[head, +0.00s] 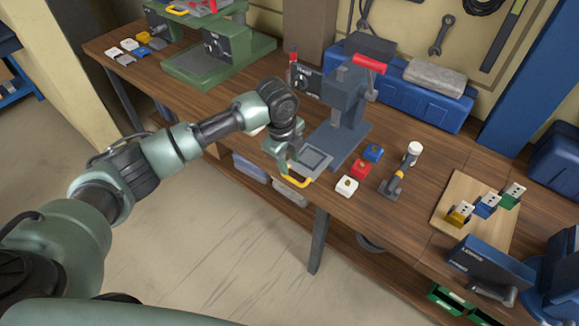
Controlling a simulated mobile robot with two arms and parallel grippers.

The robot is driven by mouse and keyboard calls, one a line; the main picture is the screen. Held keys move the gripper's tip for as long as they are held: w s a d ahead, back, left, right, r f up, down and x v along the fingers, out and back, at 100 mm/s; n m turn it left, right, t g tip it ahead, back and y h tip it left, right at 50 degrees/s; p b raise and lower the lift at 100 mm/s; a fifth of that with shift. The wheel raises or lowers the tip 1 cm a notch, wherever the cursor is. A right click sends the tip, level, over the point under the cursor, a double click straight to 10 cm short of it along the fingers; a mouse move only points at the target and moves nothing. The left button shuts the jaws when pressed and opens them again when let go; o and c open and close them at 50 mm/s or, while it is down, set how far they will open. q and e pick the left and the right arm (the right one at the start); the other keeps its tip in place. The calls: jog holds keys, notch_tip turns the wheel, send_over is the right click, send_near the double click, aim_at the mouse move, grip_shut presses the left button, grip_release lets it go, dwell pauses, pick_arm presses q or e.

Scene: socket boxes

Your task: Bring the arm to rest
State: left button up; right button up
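My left arm reaches in from the left, and its gripper (287,160) points down over the front edge of the workbench (420,220). The gripper is beside a grey tray (314,158) with a yellow handle (293,182) at the foot of a dark grey press (340,110) with a red lever grip. The fingers are small and partly hidden by the wrist, so I cannot tell whether they are open, touch the tray or hold anything. My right gripper is not in view.
White (347,186), red (361,169) and blue (374,152) socket boxes sit right of the press. A small stand (398,178) is beside them. A wooden board (460,190) carries yellow, blue and green pieces. A green machine (220,55) stands at the back left. The floor in front is clear.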

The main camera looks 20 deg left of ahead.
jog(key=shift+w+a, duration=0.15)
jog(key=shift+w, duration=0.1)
